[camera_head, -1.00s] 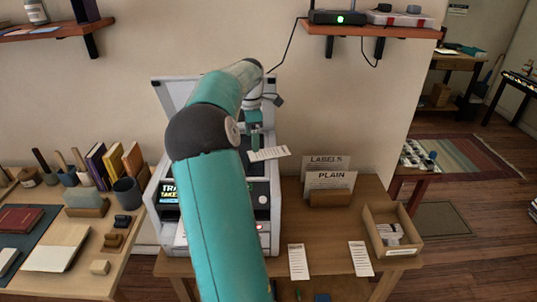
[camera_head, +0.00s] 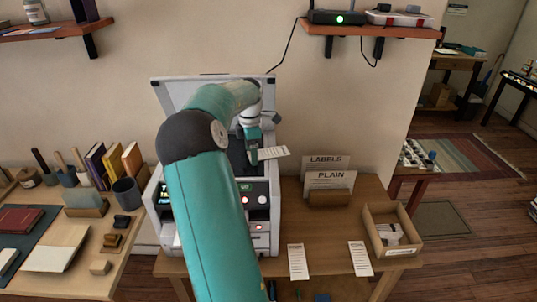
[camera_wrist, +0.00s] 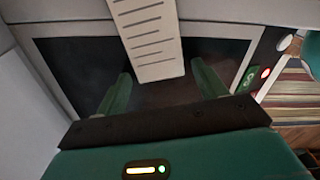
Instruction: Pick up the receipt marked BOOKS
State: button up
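A white paper slip (camera_head: 272,153) with printed lines lies on the dark glass (camera_wrist: 75,60) of a grey-white machine (camera_head: 262,222) and reaches out over its right rim. The slip (camera_wrist: 150,35) also shows in the wrist view. No word can be read on it. My gripper (camera_head: 253,158) is over the glass at the slip's left end. In the wrist view my gripper (camera_wrist: 160,68) is open, its fingers apart on either side of the slip's end, with no visible contact. Two more slips, (camera_head: 297,262) and (camera_head: 360,258), lie on the wooden table; their marks are unreadable.
The machine's raised lid (camera_head: 175,92) stands behind my arm. Card holders marked LABELS and PLAIN (camera_head: 330,182) and a cardboard box (camera_head: 390,232) stand to the right. A desk with books and stamps (camera_head: 60,245) is at the left. A shelf (camera_head: 375,32) hangs above.

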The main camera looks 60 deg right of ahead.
jog(key=c, duration=0.8)
